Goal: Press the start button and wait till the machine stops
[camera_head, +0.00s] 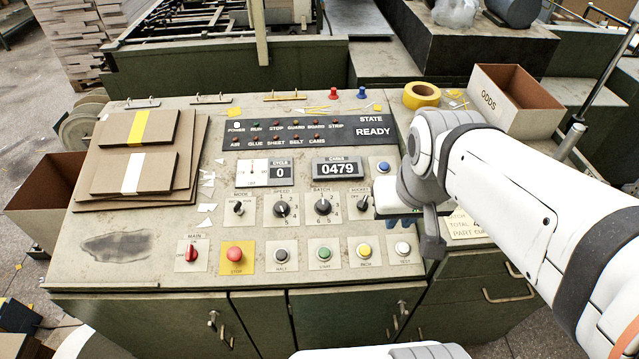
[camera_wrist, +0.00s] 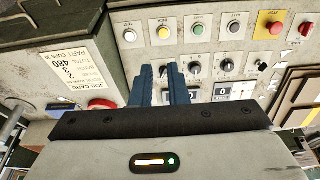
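The green start button (camera_head: 324,254) sits in the lower row of the control panel (camera_head: 130,284), between a dark button and a yellow one. It also shows in the wrist view (camera_wrist: 197,28), beyond the fingertips. My gripper (camera_head: 402,222) is over the right part of the panel, up and right of the start button. In the wrist view its two blue fingers (camera_wrist: 160,68) stand apart with a narrow, empty gap. The fingers look clear of the button. The state display (camera_head: 375,132) reads READY. The cycle counter (camera_head: 281,172) shows 0 and the other counter (camera_head: 337,168) shows 0479.
A red stop button (camera_head: 235,254) on a yellow plate, a yellow button (camera_head: 364,250) and a white test button (camera_head: 403,248) share the row. Selector knobs (camera_head: 323,207) stand above it. Stacked boards (camera_head: 140,150) lie at left. A yellow tape roll (camera_head: 421,95) and an open box (camera_head: 512,97) stand behind.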

